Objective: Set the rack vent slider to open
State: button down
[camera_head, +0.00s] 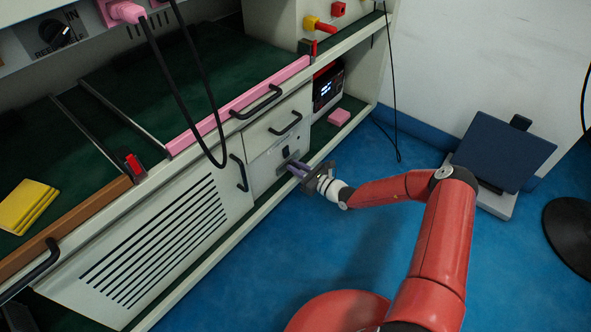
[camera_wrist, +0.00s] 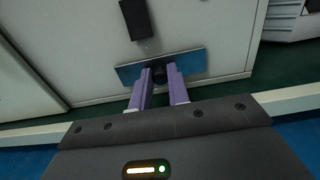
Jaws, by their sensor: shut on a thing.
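The rack vent slider shows in the wrist view as a flat blue-grey plate (camera_wrist: 195,61) low on a pale cabinet panel, with a dark knob (camera_wrist: 159,74) at its middle. My gripper (camera_wrist: 160,72) has purple fingers, which are shut on the knob. In the head view my gripper (camera_head: 293,166) reaches the small pale panel (camera_head: 262,168) under the drawers, and its fingers hide most of the slider there. No open or closed marking is readable.
A slotted vent panel (camera_head: 165,240) is left of the slider, with a black handle (camera_head: 239,172) between. A black device with a lit display (camera_head: 328,88) and a pink block (camera_head: 339,117) sit to the right. A black block (camera_wrist: 137,18) is above the slider. Blue floor is clear in front.

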jog(key=c, duration=1.3)
grip_release()
jog(key=shift+w+d, duration=0.15)
jog(key=shift+w, duration=0.05)
jog(key=shift+c, duration=0.2)
jog(key=p+v, duration=0.1)
jog(key=v, duration=0.6)
jog(key=shift+s+d, duration=0.25)
jog(key=shift+d, duration=0.1)
jog(key=s+a+r+n+g+h+p, duration=0.1)
jog(key=s+r+n+g+p, duration=0.1)
jog(key=s+r+n+g, duration=0.35)
jog(key=s+r+n+g+h+p, duration=0.1)
jog(key=s+r+n+g+h, duration=0.15)
jog(key=r+n, duration=0.6)
jog(key=s+a+r+n+g+h+p, duration=0.1)
jog(key=s+r+n+g+p, duration=0.25)
jog(key=r, duration=0.75)
jog(key=s+d+r+n+t+h+p, duration=0.1)
jog(key=s+d+r+n+t+h, duration=0.2)
jog(key=s+r, duration=0.8)
jog(key=s+d+r+n+t+h+p, duration=0.2)
jog(key=s+d+r+n+h, duration=0.3)
jog(key=s+d+r, duration=0.3)
jog(key=s+r+t+h, duration=0.1)
jog(key=s+r, duration=0.2)
jog(key=r, duration=0.1)
jog(key=shift+s+d+r+h, duration=0.2)
jog(key=shift+s+h, duration=0.15)
